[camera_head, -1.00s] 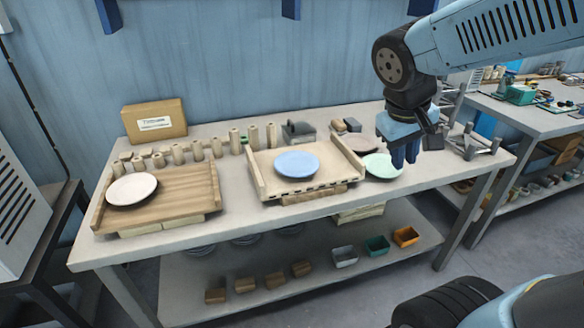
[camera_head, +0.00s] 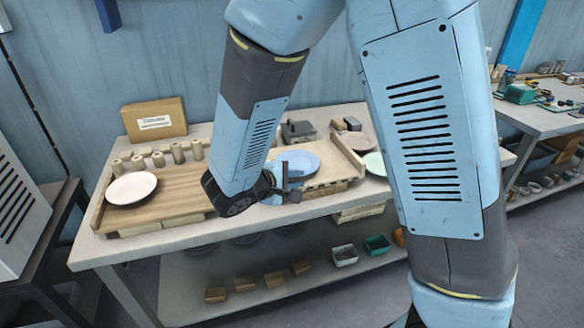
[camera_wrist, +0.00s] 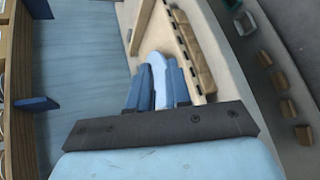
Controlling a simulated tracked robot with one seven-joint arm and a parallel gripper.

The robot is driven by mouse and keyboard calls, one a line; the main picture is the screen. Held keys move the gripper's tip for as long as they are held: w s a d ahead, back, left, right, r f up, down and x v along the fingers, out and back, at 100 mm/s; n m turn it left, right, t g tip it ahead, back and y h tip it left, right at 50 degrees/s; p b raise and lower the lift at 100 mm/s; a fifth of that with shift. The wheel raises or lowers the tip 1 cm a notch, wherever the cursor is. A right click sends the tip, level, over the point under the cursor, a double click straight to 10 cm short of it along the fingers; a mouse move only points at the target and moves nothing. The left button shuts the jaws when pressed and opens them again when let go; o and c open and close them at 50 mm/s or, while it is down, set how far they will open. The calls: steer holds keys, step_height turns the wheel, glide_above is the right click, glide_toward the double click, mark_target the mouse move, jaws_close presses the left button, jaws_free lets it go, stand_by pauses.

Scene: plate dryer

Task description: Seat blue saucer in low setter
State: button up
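The blue saucer (camera_head: 303,162) lies on the pale wooden tray in the middle of the bench. My gripper (camera_head: 286,178) is at its left side in the head view, low over the tray, and hides part of it. In the wrist view the two blue fingers of my gripper (camera_wrist: 159,88) are apart, with the light blue saucer (camera_wrist: 158,58) showing between and beyond them. I cannot see whether the fingers touch it. I cannot tell which holder is the low setter.
A white plate (camera_head: 131,188) sits on the ribbed wooden board (camera_head: 178,190) at left. Several wooden posts (camera_head: 177,153) stand behind it. A brown plate (camera_head: 359,141) and a pale green plate (camera_head: 375,164) are at right, the green one partly behind my arm. A cardboard box (camera_head: 154,119) stands at the back.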

steer(key=a+f+n+t+y, duration=0.1)
steer(key=a+f+n+t, duration=0.15)
steer(key=a, duration=0.25)
glide_toward(297, 166)
steer(key=shift+g, duration=0.25)
steer(key=d, duration=0.1)
steer(key=w+d+f, duration=0.1)
steer(key=d, duration=0.1)
steer(key=d+f, duration=0.1)
steer(key=d, duration=0.1)
steer(key=shift+w+d+f, duration=0.2)
steer(key=shift+w+d, duration=0.05)
steer(key=shift+w, duration=0.1)
jaws_close()
